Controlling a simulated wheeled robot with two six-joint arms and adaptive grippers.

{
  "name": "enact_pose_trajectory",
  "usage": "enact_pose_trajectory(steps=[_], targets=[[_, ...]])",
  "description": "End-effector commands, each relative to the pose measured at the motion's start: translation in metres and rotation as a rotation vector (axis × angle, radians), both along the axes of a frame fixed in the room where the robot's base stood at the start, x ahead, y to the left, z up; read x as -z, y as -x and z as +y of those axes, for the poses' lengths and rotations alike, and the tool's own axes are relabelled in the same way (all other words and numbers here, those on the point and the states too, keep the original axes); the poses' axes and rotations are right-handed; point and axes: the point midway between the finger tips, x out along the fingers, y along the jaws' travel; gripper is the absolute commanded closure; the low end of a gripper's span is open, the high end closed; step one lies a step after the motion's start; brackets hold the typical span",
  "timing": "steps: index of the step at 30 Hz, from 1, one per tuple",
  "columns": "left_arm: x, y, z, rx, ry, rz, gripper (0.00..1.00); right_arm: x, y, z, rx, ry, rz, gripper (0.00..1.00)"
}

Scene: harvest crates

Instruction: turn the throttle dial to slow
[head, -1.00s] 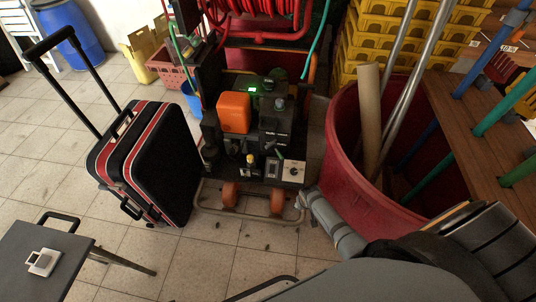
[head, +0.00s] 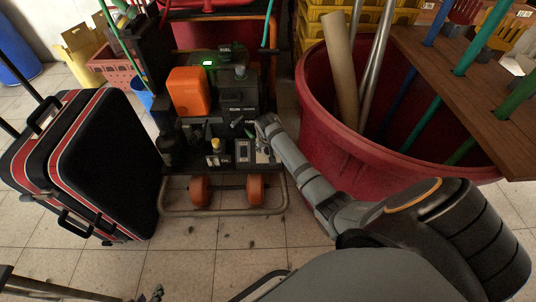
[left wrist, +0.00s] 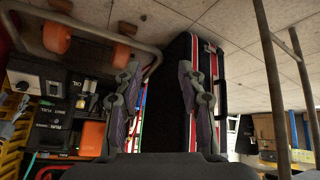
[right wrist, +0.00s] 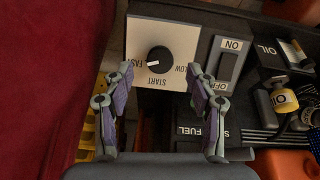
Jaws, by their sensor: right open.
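The throttle dial (right wrist: 160,59) is a round black knob on a white plate (right wrist: 178,36), upside down in the right wrist view. The plate is marked FAST, START and SLOW, and the dial's white mark points left, close to FAST. My right gripper (right wrist: 161,76) is open and empty, its fingers on either side of the dial's lower edge, apart from the knob. In the head view the plate (head: 263,157) is partly hidden by my right arm. My left gripper (left wrist: 155,75) is open and empty; only its tips show at the bottom of the head view (head: 152,295).
An ON/OFF switch (right wrist: 228,66) sits beside the plate. The machine carries an orange tank (head: 188,91). A red tub (head: 337,142) with poles stands close to my right arm. A black suitcase (head: 108,155) stands left.

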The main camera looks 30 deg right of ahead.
Motion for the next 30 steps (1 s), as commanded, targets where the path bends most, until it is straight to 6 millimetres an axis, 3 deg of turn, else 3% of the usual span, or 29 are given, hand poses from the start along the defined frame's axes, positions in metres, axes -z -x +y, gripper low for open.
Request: enact_pose_trajectory(steps=[6,15,24,30], targets=[[-0.037,-0.046,0.004,-0.016,-0.012,-0.210,0.60,0.008,-0.004,-0.002,-0.001,0.001,-0.003,0.42],[-0.097,-0.095,0.009,-0.035,-0.022,-0.498,0.60,0.021,-0.008,-0.005,-0.001,0.001,-0.003,0.42],[-0.167,-0.126,0.012,-0.049,-0.028,-0.792,0.60,0.033,-0.012,-0.008,-0.001,0.000,-0.002,0.42],[-0.209,-0.135,0.013,-0.055,-0.030,-0.958,0.60,0.040,-0.015,-0.010,-0.001,0.001,-0.003,0.42]])
